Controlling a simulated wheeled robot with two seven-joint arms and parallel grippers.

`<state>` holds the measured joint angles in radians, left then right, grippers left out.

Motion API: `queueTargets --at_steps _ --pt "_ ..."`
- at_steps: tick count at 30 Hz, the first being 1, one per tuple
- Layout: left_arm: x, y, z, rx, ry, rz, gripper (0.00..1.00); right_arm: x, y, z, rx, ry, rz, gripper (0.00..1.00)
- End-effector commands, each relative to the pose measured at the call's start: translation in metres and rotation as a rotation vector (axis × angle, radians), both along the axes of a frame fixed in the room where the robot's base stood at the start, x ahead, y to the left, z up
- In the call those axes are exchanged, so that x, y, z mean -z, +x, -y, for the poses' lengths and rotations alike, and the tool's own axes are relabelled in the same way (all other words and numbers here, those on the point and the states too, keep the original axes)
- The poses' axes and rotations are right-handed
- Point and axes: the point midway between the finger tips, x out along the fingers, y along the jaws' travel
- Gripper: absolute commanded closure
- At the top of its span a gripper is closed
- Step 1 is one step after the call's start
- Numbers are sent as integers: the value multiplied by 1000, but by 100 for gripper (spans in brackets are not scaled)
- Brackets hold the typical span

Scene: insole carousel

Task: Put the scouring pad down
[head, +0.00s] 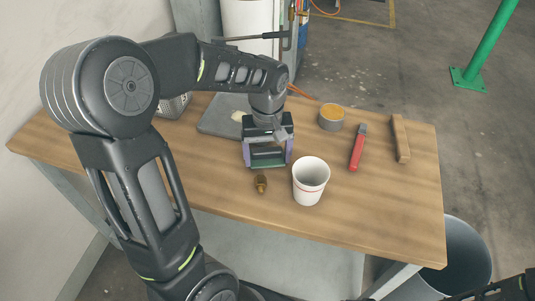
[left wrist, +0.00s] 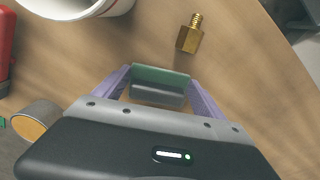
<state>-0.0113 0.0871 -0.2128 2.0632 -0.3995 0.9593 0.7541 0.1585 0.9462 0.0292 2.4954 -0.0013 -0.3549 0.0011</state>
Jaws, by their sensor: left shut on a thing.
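The scouring pad (head: 268,163), green with a grey layer, is held between the purple fingers of my left gripper (head: 267,164). The left wrist view shows the pad (left wrist: 160,76) spanning the gap between both fingers, with the gripper (left wrist: 160,92) shut on it. The gripper points down at the wooden table (head: 215,185), close to its surface, between the grey mat and the table's front edge. I cannot tell whether the pad touches the wood.
A tin (head: 331,118), a red-handled tool (head: 357,148) and a wooden bar (head: 401,139) lie to the right. A grey mat (head: 217,118) lies behind. The front left and front right tabletop are clear.

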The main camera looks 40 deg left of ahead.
Motion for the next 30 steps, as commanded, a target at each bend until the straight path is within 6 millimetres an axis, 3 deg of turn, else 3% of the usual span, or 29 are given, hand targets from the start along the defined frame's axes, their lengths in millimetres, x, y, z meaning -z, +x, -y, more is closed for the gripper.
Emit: queueTargets --at_steps 3,4,10,22,30 --pt "4 0 0 0 0 0 73 3 0 0 0 0 0 24" --pt "4 0 0 0 0 0 18 3 0 0 0 0 0 24" --pt "2 0 0 0 0 0 2 2 0 0 0 0 0 24" --pt "-4 1 0 0 0 3 0 0 0 0 0 0 0 24" --pt "-44 1 0 0 0 6 0 3 0 0 0 0 0 24"
